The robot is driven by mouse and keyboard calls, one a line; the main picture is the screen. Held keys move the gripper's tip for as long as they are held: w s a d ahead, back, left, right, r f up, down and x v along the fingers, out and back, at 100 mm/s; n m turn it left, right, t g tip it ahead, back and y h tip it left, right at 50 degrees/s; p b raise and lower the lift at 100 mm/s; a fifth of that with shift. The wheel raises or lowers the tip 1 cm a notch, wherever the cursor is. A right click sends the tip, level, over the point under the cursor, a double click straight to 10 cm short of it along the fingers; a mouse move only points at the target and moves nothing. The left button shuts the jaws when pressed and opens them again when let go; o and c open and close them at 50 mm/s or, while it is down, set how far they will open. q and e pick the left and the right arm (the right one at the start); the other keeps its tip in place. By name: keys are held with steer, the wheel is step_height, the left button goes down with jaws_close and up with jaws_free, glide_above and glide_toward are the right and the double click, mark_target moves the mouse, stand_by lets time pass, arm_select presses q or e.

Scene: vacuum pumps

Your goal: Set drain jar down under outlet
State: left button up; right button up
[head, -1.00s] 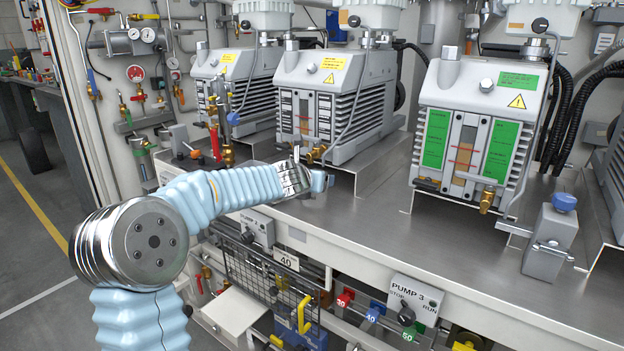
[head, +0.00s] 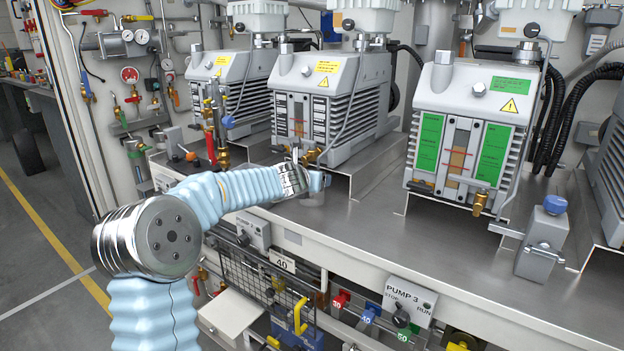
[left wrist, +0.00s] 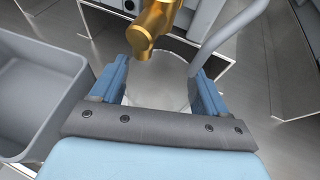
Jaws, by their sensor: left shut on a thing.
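The drain jar (left wrist: 160,88) is a clear, faint glass cylinder between the two blue fingers of my left gripper (left wrist: 162,78). The left gripper is shut on it. The brass outlet (left wrist: 154,28) sits over the jar's far part in the left wrist view. In the head view the left gripper (head: 317,181) is at the front of the middle pump (head: 318,92), just below its brass outlet (head: 310,155). The jar (head: 313,198) shows faintly there, low over the steel bench top. I cannot tell if its base touches the bench. My right gripper is out of view.
A grey open bin (left wrist: 38,95) is left of the gripper in the left wrist view. A grey pipe (left wrist: 230,38) runs close on the right. The right pump (head: 470,125) has its own brass outlet (head: 480,202). Bare steel bench top (head: 375,225) lies between the pumps.

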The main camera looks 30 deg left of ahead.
arm_select(q)
steer(key=shift+f, duration=0.15)
steer(key=o, duration=1.1)
steer(key=p+v, duration=0.1)
steer(key=v, duration=1.3)
steer(key=shift+w, duration=0.1)
